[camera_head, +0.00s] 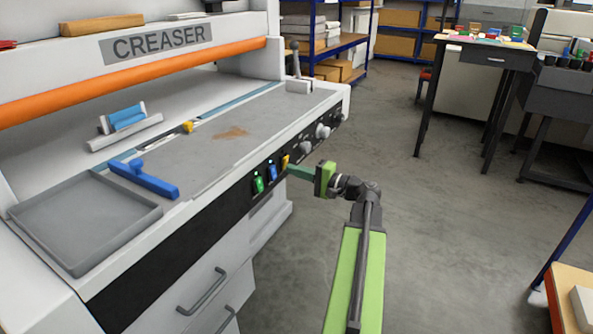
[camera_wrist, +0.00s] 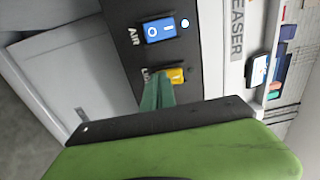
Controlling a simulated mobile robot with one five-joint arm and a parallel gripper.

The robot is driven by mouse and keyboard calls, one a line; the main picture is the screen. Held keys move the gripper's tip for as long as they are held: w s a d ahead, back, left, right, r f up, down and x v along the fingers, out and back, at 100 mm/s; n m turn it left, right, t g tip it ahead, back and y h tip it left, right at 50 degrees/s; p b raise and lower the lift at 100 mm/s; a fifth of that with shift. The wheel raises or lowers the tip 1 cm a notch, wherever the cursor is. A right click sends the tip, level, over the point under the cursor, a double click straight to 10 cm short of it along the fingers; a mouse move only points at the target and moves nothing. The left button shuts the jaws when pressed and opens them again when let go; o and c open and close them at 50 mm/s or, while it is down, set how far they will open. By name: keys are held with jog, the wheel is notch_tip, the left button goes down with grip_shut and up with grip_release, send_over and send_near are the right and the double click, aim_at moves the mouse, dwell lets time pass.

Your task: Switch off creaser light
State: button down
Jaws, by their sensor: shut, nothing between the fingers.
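The creaser (camera_head: 225,130) is a large white machine with a black control strip along its front edge. A yellow rocker switch (camera_head: 285,161) sits on that strip, right of a blue one. In the wrist view the yellow switch (camera_wrist: 177,75) has a partly covered label beginning "LI". My gripper (camera_head: 290,170) is shut and empty, its teal fingers pointing at the strip. In the wrist view the fingertips (camera_wrist: 160,77) overlap the switch's left part; I cannot tell whether they touch. No lamp shows beside the yellow switch; my gripper may hide it.
The blue switch (camera_wrist: 159,30), labelled AIR, has a lit white lamp (camera_wrist: 185,23) beside it. A green switch (camera_head: 258,184) and grey knobs (camera_head: 322,131) share the strip. Drawer handles (camera_head: 203,291) stick out below. The floor (camera_head: 430,220) to the right is clear.

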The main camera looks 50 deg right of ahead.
jog(key=f+b+v, duration=0.2)
jog(key=v, duration=1.1)
jog(key=shift+d, duration=0.45)
